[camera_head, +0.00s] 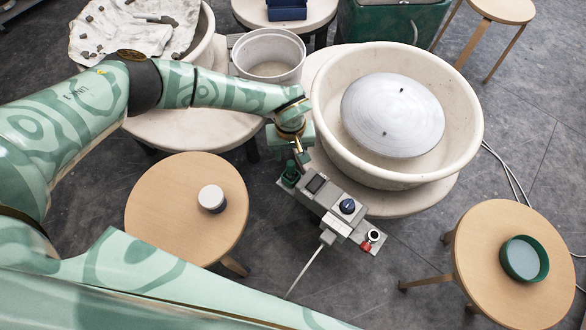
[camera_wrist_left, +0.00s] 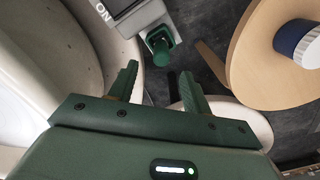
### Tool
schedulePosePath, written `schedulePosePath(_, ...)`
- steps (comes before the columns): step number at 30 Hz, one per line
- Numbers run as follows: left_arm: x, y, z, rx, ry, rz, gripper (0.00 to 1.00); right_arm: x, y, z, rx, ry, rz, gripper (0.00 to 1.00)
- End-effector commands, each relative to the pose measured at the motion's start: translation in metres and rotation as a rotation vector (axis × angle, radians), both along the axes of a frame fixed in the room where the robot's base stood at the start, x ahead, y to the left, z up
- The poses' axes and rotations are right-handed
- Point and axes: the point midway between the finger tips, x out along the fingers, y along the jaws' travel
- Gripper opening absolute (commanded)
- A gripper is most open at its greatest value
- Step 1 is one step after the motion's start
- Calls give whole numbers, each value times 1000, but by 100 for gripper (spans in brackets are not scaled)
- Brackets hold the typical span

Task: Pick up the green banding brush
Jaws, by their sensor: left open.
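The green banding brush appears to be the small dark green piece (camera_head: 290,176) at the near left end of the grey control box. In the left wrist view this green piece (camera_wrist_left: 160,46) stands just beyond my fingertips, roughly between their lines, with its top towards the camera. I cannot make out bristles. My left gripper (camera_head: 299,157) is above and close to it in the head view. In the left wrist view the two green fingers (camera_wrist_left: 157,71) are apart with nothing between them. My right gripper is not seen.
The control box (camera_head: 318,190) has a blue knob and a red button beside the wheel basin (camera_head: 466,130). A wooden stool (camera_head: 160,215) holds a white-topped dark blue jar (camera_head: 211,198). Another stool (camera_head: 490,240) holds a green round dish (camera_head: 524,259). A white bucket (camera_head: 268,50) stands behind.

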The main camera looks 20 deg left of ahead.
Motion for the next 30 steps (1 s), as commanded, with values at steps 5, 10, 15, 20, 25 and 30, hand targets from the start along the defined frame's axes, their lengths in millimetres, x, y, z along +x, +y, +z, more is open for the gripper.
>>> schedulePosePath(5,0,0,-17,0,0,0,49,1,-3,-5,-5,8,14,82)
schedulePosePath(10,-5,-1,-46,-1,6,0,49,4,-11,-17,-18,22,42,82)
schedulePosePath(15,-4,-1,-65,0,2,2,49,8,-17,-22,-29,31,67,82)
schedulePosePath(20,-3,-1,-64,0,-2,2,49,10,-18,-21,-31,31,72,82)
schedulePosePath(25,-3,-1,-64,-1,-3,2,29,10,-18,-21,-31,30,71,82)
schedulePosePath(30,-3,-1,-64,0,-2,2,0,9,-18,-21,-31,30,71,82)
